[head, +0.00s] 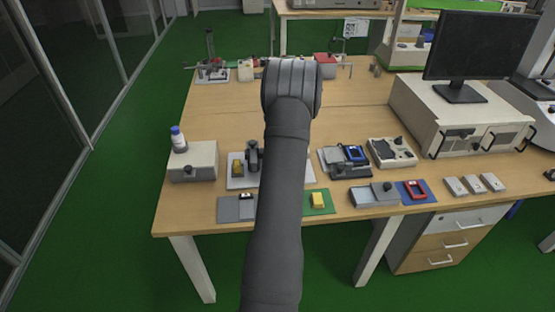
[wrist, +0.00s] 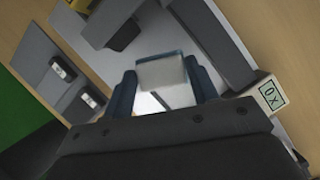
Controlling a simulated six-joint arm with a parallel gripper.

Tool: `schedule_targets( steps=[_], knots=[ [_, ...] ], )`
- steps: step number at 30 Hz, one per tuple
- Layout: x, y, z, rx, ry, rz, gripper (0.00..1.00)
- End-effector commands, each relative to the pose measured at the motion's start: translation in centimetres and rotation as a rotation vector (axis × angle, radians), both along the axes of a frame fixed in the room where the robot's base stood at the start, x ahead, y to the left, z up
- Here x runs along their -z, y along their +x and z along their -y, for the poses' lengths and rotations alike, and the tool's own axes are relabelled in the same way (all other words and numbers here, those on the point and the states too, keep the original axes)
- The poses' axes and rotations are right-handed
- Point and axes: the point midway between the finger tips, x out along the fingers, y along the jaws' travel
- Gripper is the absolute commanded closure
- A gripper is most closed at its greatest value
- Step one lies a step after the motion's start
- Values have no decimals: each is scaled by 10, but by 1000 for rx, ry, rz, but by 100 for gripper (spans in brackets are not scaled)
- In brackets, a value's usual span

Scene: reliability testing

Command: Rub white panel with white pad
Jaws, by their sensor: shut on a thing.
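In the wrist view my gripper (wrist: 161,82) is shut on a white pad (wrist: 162,71) with a bluish rim, held between its two dark blue fingers. A bright white surface, which looks like the white panel (wrist: 147,104), shows just below the pad between the fingers. I cannot tell whether pad and panel touch. Dark grey fixture parts stand close around the fingers on a pale base plate. In the head view my arm hides the gripper, pad and panel; part of the pale base plate (head: 234,184) shows left of the arm.
A small white box with a display (wrist: 269,97) stands close right of the gripper. A grey mat (head: 228,208) and a green mat with a yellow block (head: 318,200) lie at the front. A box with a bottle (head: 178,139) stands left. The table's middle is mostly clear.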

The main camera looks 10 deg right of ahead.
Motion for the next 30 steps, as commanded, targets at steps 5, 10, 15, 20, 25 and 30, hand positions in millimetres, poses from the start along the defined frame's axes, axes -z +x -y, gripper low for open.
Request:
schedule_targets(
  steps=[5,10,15,20,25,30],
  knots=[
    [-17,0,0,0,-1,2,65],
    [-32,0,0,-1,-1,1,65],
    [-46,0,0,-1,-1,1,65],
    [-52,0,0,0,0,0,65],
    [-53,0,0,0,0,0,65],
    [-52,0,0,0,0,0,65]
  ],
)
